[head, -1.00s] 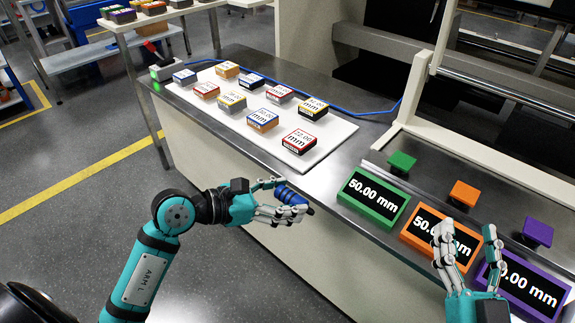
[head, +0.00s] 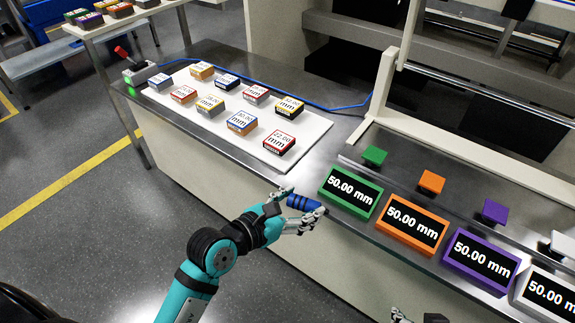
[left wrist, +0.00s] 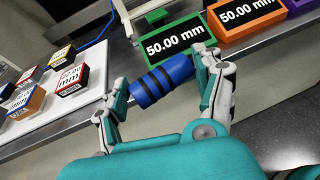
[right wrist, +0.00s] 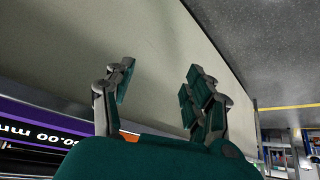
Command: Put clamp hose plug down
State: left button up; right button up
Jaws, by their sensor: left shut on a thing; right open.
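The clamp hose plug looks to be the blue cylinder with dark bands (head: 304,203), which also shows in the left wrist view (left wrist: 162,80). My left gripper (head: 292,208) is shut on it and holds it by the bench's front edge, left of the green display. In the left wrist view the fingers of my left gripper (left wrist: 168,92) lie on both sides of it. My right gripper (right wrist: 160,92) is open and empty in the right wrist view. Only its tips show at the bottom of the head view (head: 418,317).
A white board (head: 308,130) with several labelled blocks lies on the steel bench. Displays reading 50.00 mm stand along the front edge: green (head: 350,193), orange (head: 413,224), purple (head: 481,262) and white (head: 545,292). Coloured square pads, such as the green one (head: 375,155), stand behind them.

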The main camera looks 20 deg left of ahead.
pick_arm(q)
jog(key=shift+d+r+p, duration=0.4)
jog(key=shift+d+r, duration=0.15)
jog(key=shift+d, duration=0.3)
jog(key=shift+w, duration=0.1)
pick_arm(e)
jog(key=s+d+f+g, duration=0.2)
jog(key=s+f+g, duration=0.1)
jog(key=s+f, duration=0.3)
pick_arm(q)
jog(key=w+a+f+b, duration=0.1)
jog(key=w+a+b, duration=0.1)
jog(key=w+a, duration=0.5)
jog(key=b, duration=0.1)
send_over(284, 177)
jog(key=shift+s+f, duration=0.1)
jog(key=shift+f, duration=0.25)
jog(key=shift+f+b, duration=0.15)
jog(key=shift+b, duration=0.15)
jog(key=shift+f+b, duration=0.35)
jog(key=shift+f, duration=0.35)
jog(key=shift+f+b, duration=0.3)
jog(key=shift+f, duration=0.5)
pick_arm(e)
jog(key=w+a+r+t, duration=0.1)
jog(key=w+r+t, duration=0.1)
jog(key=w+r, duration=0.2)
jog(key=shift+a+r, duration=0.2)
pick_arm(q)
jog(key=shift+f, duration=0.1)
